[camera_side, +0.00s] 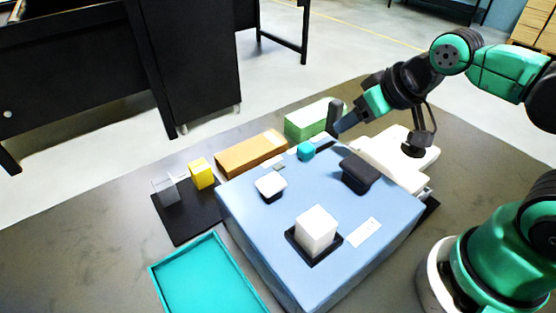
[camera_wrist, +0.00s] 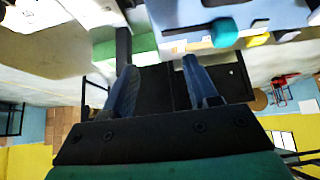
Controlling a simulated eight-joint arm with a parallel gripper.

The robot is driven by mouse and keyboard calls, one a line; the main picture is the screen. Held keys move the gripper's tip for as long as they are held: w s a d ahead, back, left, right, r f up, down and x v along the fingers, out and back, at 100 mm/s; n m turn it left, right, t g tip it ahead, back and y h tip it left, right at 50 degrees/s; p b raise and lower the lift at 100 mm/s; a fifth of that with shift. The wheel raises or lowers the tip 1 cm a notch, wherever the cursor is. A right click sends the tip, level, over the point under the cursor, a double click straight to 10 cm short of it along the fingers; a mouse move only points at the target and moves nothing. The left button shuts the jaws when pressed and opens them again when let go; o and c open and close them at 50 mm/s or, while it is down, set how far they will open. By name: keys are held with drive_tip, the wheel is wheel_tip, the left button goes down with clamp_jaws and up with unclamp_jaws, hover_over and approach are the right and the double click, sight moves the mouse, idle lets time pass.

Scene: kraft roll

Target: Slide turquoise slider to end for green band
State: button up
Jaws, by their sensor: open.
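The turquoise slider (camera_side: 305,150) is a small rounded knob at the far edge of the blue box top (camera_side: 230,205), near its back corner. It also shows in the wrist view (camera_wrist: 224,32), at the top right of centre. A green block (camera_side: 308,122) lies just behind that corner; the wrist view shows it at upper left (camera_wrist: 140,46). I cannot make out a separate green band. My gripper (camera_side: 338,116) is open and empty, behind and right of the slider and apart from it. Its two fingers (camera_wrist: 163,88) show apart in the wrist view.
An orange block (camera_side: 250,154) lies behind the box. A white-topped knob (camera_side: 270,186), a black knob (camera_side: 357,172) and a white block (camera_side: 316,228) stand on the box. A yellow block (camera_side: 201,173) and an empty turquoise tray (camera_side: 158,270) are at left.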

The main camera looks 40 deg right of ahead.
sight(306, 146)
drive_tip(key=shift+o, duration=0.2)
drive_tip(key=shift+o, duration=0.6)
drive_tip(key=shift+w+a+r+g, duration=0.15)
drive_tip(key=shift+a+r+g, duration=0.05)
drive_tip(key=shift+a+g, duration=0.1)
drive_tip(key=a+g, duration=0.1)
drive_tip(key=g, duration=0.1)
drive_tip(key=w+a+r+g, duration=0.1)
drive_tip(key=a, duration=0.1)
drive_tip(key=w+a+g, duration=0.1)
drive_tip(key=a+g, duration=0.1)
drive_tip(key=shift+w+a+r+g, duration=0.25)
drive_tip(key=shift+r+g, duration=0.05)
drive_tip(key=shift+r, duration=0.1)
drive_tip(key=shift+w+a+g, duration=0.15)
drive_tip(key=shift+a+g, duration=0.35)
drive_tip(key=shift+f, duration=2.8)
clamp_jaws()
